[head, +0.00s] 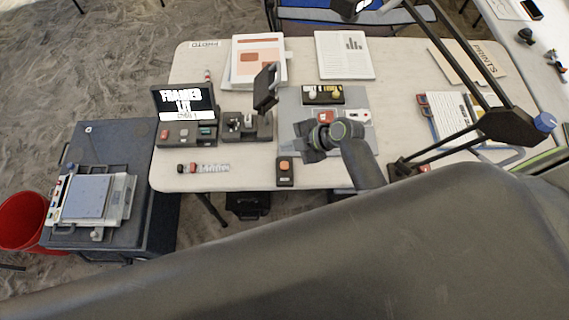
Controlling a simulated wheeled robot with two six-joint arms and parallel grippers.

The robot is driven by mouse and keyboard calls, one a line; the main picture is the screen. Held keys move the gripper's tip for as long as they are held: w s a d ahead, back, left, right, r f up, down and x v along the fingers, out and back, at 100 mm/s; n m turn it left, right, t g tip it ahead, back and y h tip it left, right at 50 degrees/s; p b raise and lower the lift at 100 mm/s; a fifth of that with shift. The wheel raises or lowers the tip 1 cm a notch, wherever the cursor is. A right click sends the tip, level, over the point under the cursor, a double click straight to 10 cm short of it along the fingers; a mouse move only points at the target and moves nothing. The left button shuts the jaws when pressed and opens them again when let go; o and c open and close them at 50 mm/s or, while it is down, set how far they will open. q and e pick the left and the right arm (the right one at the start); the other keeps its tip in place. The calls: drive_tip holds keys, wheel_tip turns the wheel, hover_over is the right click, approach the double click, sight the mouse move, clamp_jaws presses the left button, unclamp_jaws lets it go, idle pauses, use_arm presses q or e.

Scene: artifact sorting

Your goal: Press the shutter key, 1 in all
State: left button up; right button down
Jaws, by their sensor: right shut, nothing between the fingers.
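A dark console (186,142) stands at the left of the table under a small screen (183,101) with white lettering that seems to begin "FRAMED". It carries a red key (165,134), a pale key (185,131) and a green key (206,131). A separate small black box with an orange button (285,165) sits at the table's front edge. Which one is the shutter key I cannot read. My right gripper (306,141) is shut and empty over the grey mat, right of the console and behind the orange button. My left gripper is not in view.
A dark camera-like stand (247,125) is right of the console. The grey mat (290,104) holds a red item and a white item. Papers (344,55) lie at the back, and a black lamp arm (470,65) crosses the right side. Small pieces lie at the front left.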

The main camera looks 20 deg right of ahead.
drive_tip(key=b, duration=0.6)
hover_over(288, 166)
wheel_tip(288, 166, down, 8)
drive_tip(key=shift+r, duration=0.25)
drive_tip(key=shift+f+b, duration=0.55)
idle(1.0)
drive_tip(key=shift+f+b, duration=0.4)
drive_tip(key=shift+b, duration=0.05)
drive_tip(key=shift+f+b, duration=0.5)
idle(0.5)
drive_tip(key=shift+r, duration=0.1)
drive_tip(key=shift+r+p, duration=0.75)
drive_tip(key=shift+r, duration=0.05)
